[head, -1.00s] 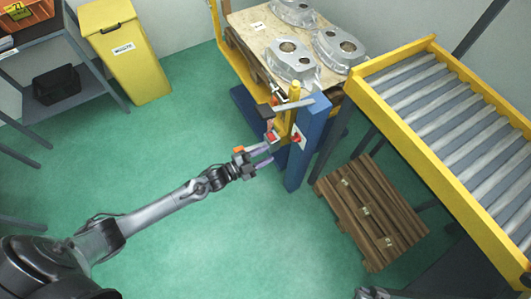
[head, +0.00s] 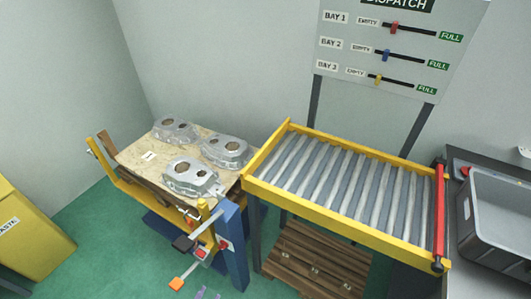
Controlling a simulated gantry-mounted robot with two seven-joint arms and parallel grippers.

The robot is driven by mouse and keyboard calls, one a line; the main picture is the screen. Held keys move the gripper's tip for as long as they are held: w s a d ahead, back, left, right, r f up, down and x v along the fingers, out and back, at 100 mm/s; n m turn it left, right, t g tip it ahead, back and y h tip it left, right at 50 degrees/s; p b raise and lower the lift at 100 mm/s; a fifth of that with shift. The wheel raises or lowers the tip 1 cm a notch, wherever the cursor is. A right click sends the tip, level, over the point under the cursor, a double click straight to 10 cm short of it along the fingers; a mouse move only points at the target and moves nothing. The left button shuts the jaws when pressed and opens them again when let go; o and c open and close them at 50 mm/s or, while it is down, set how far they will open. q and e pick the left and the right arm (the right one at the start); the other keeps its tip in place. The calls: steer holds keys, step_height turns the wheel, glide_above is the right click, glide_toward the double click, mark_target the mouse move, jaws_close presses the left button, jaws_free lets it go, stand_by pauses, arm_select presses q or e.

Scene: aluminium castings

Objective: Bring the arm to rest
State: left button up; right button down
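Only the fingertips of my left gripper (head: 208,293) show, at the bottom edge of the head view. The two purple tips stand apart with nothing seen between them. The rest of that gripper and its arm lie below the picture. The tips are below the blue post (head: 233,246) and to the right of an orange-tipped lever (head: 177,284), with a gap to both in the picture. My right gripper is not in view.
Three aluminium castings (head: 190,177) sit on a board (head: 135,160) on a yellow-framed lift. A roller conveyor (head: 340,185) stands right of it, over a wooden pallet (head: 315,262). A grey bin (head: 495,215) is at far right, a yellow waste bin (head: 30,240) at left. A dispatch board (head: 400,45) stands behind.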

arm_select(q)
steer(key=s+a+r+n+g+y+p, duration=0.25)
steer(key=s+r+g, duration=0.2)
steer(key=s, duration=0.25)
steer(key=s+a+r+n+g+y+p, duration=0.1)
steer(key=s+a+r+n+g, duration=0.3)
steer(key=s, duration=0.3)
step_height(320, 180, up, 36)
steer(key=d+m+g+p, duration=0.1)
steer(key=p, duration=3.4)
steer(key=shift+w+d+f, duration=0.15)
steer(key=shift+w+f, duration=0.1)
steer(key=shift+w, duration=0.1)
steer(key=shift+m, duration=0.25)
